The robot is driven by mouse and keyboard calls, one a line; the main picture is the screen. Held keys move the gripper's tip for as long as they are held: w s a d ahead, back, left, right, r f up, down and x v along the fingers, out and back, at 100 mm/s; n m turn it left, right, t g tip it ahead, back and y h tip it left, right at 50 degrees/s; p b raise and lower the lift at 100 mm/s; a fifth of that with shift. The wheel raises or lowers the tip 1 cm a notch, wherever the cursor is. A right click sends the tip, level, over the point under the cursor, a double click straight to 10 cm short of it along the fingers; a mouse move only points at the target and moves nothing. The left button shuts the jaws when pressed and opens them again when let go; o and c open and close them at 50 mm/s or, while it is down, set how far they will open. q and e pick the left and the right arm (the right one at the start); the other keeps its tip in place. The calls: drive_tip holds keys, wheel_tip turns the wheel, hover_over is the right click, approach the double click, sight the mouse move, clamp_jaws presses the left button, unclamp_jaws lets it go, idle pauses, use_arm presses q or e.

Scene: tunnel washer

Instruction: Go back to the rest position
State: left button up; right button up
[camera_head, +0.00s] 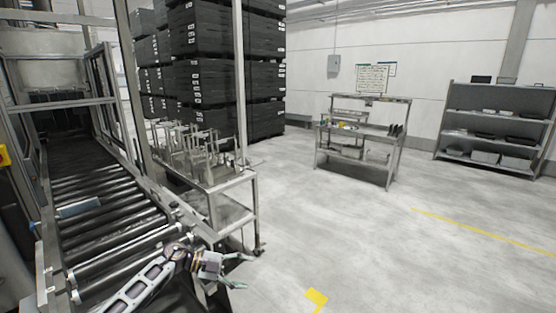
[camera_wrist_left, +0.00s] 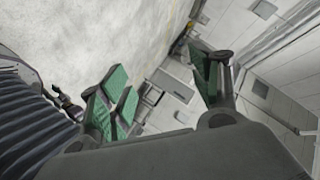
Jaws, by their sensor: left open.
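My left gripper (camera_head: 245,271) is at the lower middle of the head view, at the end of my arm coming in from the lower left. It is open and nothing shows between its fingers. In the left wrist view its green-padded fingers (camera_wrist_left: 165,82) stand wide apart, with floor and background behind them. In the head view it is past the right edge of the roller conveyor (camera_head: 107,215), near a metal frame cart (camera_head: 235,184). My right gripper does not show clearly in either view.
Black crates (camera_head: 225,70) are stacked behind the cart. A workbench (camera_head: 360,135) stands at the middle back, and a grey shelf (camera_head: 495,125) with trays stands at the right. A small grey-blue piece (camera_head: 78,207) lies on the rollers. The floor (camera_head: 360,235) to the right is clear.

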use_arm(q)
drive_tip(key=a+f+n+t+y, duration=0.1)
drive_tip(key=a+f+n+t, duration=0.2)
drive_tip(key=f, duration=0.4)
drive_tip(key=a+f+n+t+y, duration=0.1)
drive_tip(key=f+n+t, duration=0.35)
drive_tip(key=f, duration=0.25)
drive_tip(key=a+f+n+t+y, duration=0.1)
drive_tip(key=a+f+n+t, duration=0.2)
drive_tip(key=f, duration=0.4)
drive_tip(key=s+a+f+n+g+y, duration=0.1)
drive_tip(key=s+a+f+n+y, duration=0.25)
drive_tip(key=s+f, duration=0.5)
drive_tip(key=s+a+f+n+y, duration=0.25)
drive_tip(key=s+f+n, duration=0.25)
drive_tip(key=f, duration=0.7)
drive_tip(key=s+a+f+n+g+y, duration=0.1)
drive_tip(key=s+f+g+y, duration=0.1)
drive_tip(key=s+f, duration=0.65)
drive_tip(key=s+a+f+n+g+y, duration=0.25)
drive_tip(key=s+f, duration=0.25)
drive_tip(key=s, duration=0.7)
drive_tip(key=s+d+f+g, duration=0.1)
drive_tip(key=s+f+g, duration=0.1)
drive_tip(key=s, duration=0.9)
drive_tip(key=s+d+f+n+g, duration=0.1)
drive_tip(key=s+f+g, duration=0.2)
drive_tip(key=s, duration=0.9)
drive_tip(key=shift+s+f+g, duration=0.3)
drive_tip(key=shift+f, duration=0.1)
